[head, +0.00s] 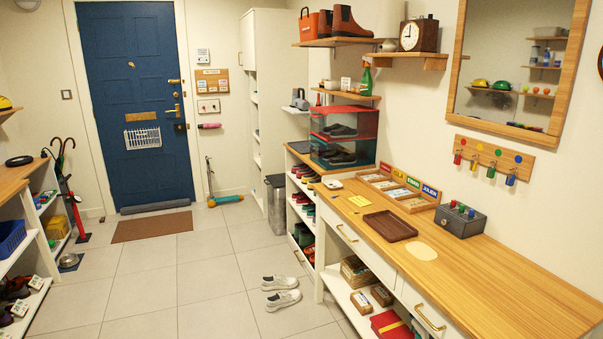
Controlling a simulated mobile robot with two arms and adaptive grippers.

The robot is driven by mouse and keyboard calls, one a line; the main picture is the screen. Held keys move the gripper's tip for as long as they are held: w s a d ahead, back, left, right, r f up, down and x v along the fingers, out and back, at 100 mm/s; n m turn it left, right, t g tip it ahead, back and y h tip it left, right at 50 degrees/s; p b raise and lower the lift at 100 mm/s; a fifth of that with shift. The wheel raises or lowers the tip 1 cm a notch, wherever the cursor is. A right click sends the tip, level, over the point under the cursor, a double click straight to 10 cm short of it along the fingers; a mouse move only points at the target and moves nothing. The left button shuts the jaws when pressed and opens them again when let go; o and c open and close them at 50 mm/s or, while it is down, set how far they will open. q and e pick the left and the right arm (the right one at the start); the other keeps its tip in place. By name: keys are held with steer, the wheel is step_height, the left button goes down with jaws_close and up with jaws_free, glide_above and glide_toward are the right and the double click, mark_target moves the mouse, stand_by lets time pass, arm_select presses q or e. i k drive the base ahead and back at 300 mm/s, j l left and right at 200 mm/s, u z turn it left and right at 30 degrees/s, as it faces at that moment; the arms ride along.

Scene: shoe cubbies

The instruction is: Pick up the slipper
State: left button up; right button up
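No thing in the head view is clearly a slipper. A pair of pale grey-white shoes lies on the tiled floor at lower centre: a near shoe (283,300) and a far shoe (279,282), side by side with a small gap. I cannot tell whether they are slippers or sneakers. Several shoes stand in the white shoe cubby (320,202) beyond the bench, too small to tell apart. Dark reddish footwear (17,287) sits on the left rack, partly cut off by the frame. Neither of my grippers is in view.
A long wooden bench top (480,280) runs along the right, with a brown tray (390,226) and a grey box (460,221) on it. Baskets and boxes fill its lower shelf. The floor (180,290) is open up to the brown doormat (151,226) and blue door (130,85).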

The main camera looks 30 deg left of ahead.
mark_target(318, 177)
steer(key=i+j+u, duration=0.1)
steer(key=i+j, duration=0.25)
steer(key=i+j+u, duration=0.1)
steer(key=i+j, duration=0.2)
steer(key=i, duration=0.2)
steer(key=i+j+u, duration=0.1)
steer(key=i+j, duration=0.15)
steer(key=i, duration=0.2)
steer(key=i+j+u, duration=0.1)
steer(key=i+j, duration=0.15)
steer(key=i, duration=0.2)
steer(key=i+j+u, duration=0.1)
steer(key=i, duration=0.35)
steer(key=i+j+u, duration=0.25)
steer(key=i, duration=0.2)
